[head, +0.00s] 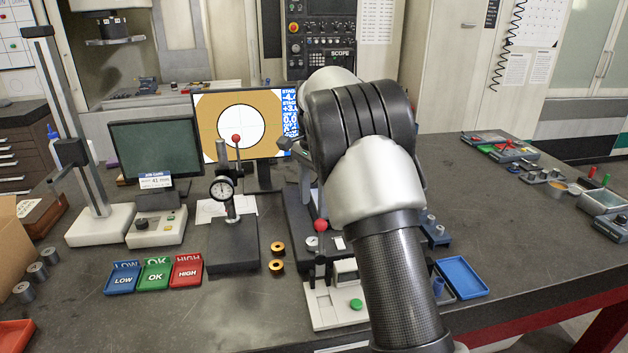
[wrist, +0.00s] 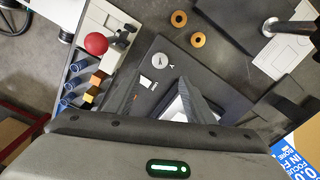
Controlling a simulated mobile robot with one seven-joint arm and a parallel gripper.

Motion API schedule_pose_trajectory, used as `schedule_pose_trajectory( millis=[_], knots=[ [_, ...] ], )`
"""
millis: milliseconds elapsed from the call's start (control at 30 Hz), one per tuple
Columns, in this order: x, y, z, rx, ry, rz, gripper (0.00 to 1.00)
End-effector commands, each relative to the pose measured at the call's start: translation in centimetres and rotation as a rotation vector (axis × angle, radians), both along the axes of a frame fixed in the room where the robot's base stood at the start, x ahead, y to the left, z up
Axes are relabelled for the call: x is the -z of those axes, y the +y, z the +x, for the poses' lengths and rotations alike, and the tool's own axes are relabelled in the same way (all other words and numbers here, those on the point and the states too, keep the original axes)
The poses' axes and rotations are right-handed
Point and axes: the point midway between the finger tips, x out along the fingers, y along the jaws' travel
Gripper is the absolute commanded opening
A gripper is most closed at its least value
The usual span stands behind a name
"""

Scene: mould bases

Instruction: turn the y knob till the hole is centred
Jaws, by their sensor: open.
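The screen (head: 270,105) shows a white round hole (head: 228,118) on an orange part, with a thin crosshair over it. The hole looks close to the middle of the orange area; any small offset is too fine to tell. A white dial (wrist: 160,60) with a Y mark sits on the dark stage base (wrist: 140,103); it also shows in the head view (head: 312,241). My arm hides much of the stage in the head view.
Two orange rings (head: 277,248) lie left of the stage. A dial gauge stand (head: 232,245), several coloured trays (head: 186,271) and a blue tray (head: 461,278) stand nearby. The right bench is clear mid-way.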

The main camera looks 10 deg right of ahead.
Motion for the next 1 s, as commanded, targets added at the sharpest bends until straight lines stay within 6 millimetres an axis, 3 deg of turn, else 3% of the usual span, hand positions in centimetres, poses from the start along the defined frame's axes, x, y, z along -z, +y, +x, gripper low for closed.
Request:
schedule_pose_trajectory(
  millis=[100, 300, 767, 867, 1000],
  knots=[
    [-2.6, 0.0, 0.1, 0.0, -0.004, -0.001, 0.49],
    [-5.2, 0.0, 0.1, 0.0, -0.002, 0.0, 0.49],
    [-5.9, -0.1, -0.1, -0.002, -0.002, 0.001, 0.49],
    [-7.1, -0.3, -1.0, -0.03, -0.021, 0.007, 0.49],
    [-10.6, -0.7, -4.5, -0.139, -0.079, 0.023, 0.49]
  ],
)
